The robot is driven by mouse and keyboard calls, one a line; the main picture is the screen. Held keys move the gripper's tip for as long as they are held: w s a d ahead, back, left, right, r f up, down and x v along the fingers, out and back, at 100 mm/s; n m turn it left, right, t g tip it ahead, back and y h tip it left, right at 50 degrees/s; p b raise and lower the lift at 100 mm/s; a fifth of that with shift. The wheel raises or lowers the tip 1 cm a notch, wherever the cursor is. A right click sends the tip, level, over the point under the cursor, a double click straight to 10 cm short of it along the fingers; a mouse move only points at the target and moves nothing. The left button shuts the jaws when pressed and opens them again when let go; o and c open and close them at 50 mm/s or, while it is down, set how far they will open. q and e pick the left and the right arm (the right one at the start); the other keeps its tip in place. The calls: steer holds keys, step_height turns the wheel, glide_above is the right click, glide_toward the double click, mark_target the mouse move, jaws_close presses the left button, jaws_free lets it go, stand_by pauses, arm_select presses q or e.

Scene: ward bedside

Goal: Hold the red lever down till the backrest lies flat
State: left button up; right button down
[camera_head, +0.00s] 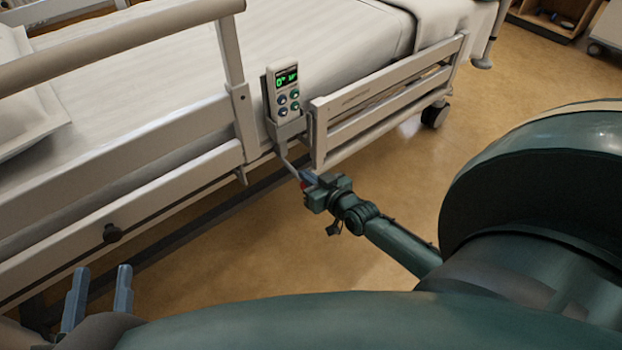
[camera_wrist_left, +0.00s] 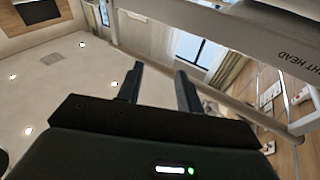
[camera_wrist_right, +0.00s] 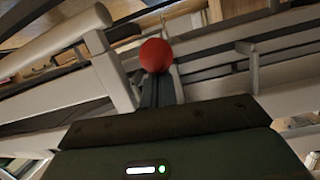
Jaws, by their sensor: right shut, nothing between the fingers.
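The red lever's round knob (camera_wrist_right: 155,55) is just beyond the tips of my right gripper (camera_wrist_right: 157,80) in the right wrist view. In the head view my right gripper (camera_head: 311,180) is at the end of the lever's pale rod (camera_head: 289,163), low beside the bed; only a sliver of red shows. Its fingers are shut together with nothing between them; I cannot tell whether they touch the knob. The mattress (camera_head: 170,90), backrest part included, looks flat. My left gripper (camera_head: 99,272) is open and empty at lower left; its parted fingers also show in the left wrist view (camera_wrist_left: 158,72).
A hand control (camera_head: 285,90) on the bed side shows a green 0° reading, with the rest unclear. The floor (camera_head: 400,170) right of the bed is clear.

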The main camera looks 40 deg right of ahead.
steer(key=s+f+p, duration=0.1)
steer(key=s, duration=0.8)
steer(key=shift+s+d, duration=0.35)
